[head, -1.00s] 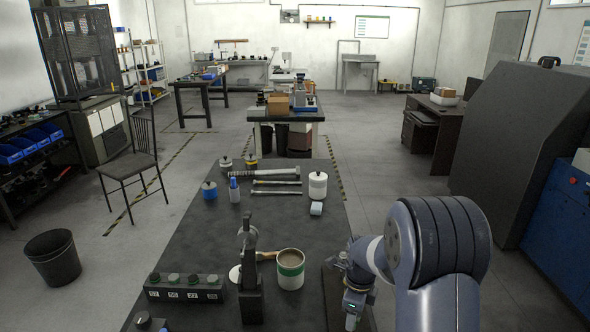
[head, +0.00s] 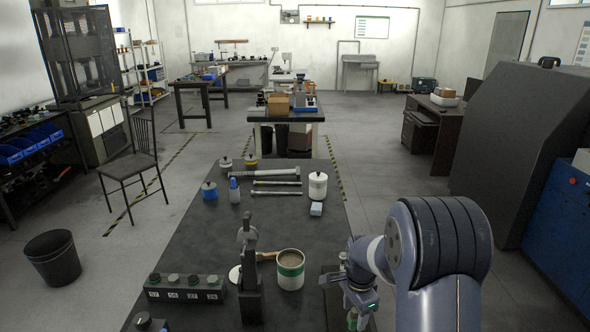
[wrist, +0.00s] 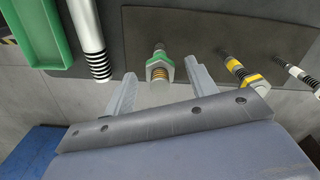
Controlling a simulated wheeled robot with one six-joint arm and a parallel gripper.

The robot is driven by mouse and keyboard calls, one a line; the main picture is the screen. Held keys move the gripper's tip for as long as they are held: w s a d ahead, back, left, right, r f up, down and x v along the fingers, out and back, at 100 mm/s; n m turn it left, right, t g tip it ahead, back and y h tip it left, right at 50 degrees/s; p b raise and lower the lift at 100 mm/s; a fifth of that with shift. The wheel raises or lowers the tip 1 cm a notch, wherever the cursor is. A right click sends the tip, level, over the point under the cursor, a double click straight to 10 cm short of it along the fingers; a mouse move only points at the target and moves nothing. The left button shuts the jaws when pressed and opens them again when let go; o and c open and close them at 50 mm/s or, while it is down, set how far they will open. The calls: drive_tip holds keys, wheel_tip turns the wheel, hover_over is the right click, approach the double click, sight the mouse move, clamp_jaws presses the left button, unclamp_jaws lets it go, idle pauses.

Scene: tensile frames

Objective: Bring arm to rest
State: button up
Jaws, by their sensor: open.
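My gripper (head: 338,280) hangs at the right edge of the near dark bench (head: 215,255) in the head view, below my arm; its fingertips are hard to make out there. In the wrist view my gripper (wrist: 162,78) shows two grey fingers spread apart with nothing clamped. A green hex-collared piece (wrist: 160,68) with a bolt shows between and beyond the fingers, without clear contact. A yellow hex-collared piece (wrist: 240,73) stands to the right of the fingers, with a thinner silver threaded piece (wrist: 296,75) beyond it.
In the wrist view, a green tray (wrist: 36,32) and a silver rod with black rings (wrist: 92,40) lie at upper left.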

drive_tip(key=n, duration=0.4)
drive_tip(key=shift+r+n, duration=0.1)
drive_tip(key=shift+n, duration=0.3)
drive_tip(key=m, duration=1.1)
drive_tip(key=shift+m, duration=0.4)
drive_tip(key=shift+s, duration=0.15)
